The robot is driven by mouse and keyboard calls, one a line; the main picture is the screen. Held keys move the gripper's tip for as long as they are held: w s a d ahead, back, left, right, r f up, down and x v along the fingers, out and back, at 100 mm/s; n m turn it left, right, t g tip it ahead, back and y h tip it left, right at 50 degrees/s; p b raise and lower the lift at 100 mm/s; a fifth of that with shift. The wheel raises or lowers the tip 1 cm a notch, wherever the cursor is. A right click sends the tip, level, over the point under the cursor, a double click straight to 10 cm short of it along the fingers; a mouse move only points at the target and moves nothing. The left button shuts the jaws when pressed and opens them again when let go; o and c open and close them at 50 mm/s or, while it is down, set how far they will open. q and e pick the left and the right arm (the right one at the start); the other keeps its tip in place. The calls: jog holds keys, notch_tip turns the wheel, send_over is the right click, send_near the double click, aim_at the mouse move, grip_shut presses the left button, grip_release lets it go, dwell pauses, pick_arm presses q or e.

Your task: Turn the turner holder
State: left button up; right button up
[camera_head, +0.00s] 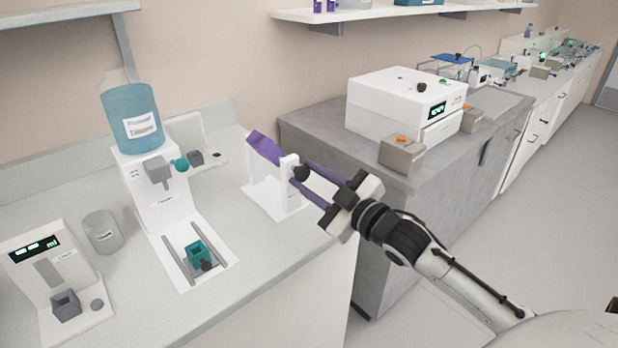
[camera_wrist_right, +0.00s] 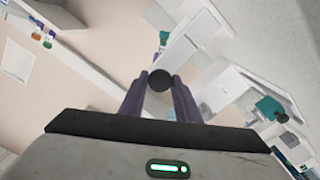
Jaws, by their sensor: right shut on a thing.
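The turner is a white stand (camera_head: 290,198) on the bench, with a tilted purple holder (camera_head: 263,147) and a round black knob (camera_head: 301,173) on its near side. The holder slopes down from upper left to lower right. My right gripper (camera_head: 302,175) reaches in from the right and is shut on the knob, one purple finger on each side. In the right wrist view the knob (camera_wrist_right: 160,80) sits between the two fingertips. The far side of the holder is partly hidden by the stand's post. My left gripper is not in view.
A white dispenser (camera_head: 160,200) with a blue bottle (camera_head: 134,120) stands left of the turner. A beaker (camera_head: 102,232) and a display device (camera_head: 50,270) are farther left. A white machine (camera_head: 385,100) stands on the grey counter behind right. A shelf (camera_head: 400,12) hangs above.

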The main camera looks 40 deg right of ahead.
jog(key=shift+m, duration=0.5)
dwell(0.3)
jog(key=o, duration=1)
jog(key=shift+o, duration=0.2)
jog(key=shift+s+f, duration=0.1)
jog(key=shift+s, duration=0.45)
jog(key=s+b, duration=0.1)
jog(key=s, duration=0.8)
jog(key=shift+d, duration=0.4)
jog(key=shift+s, duration=0.1)
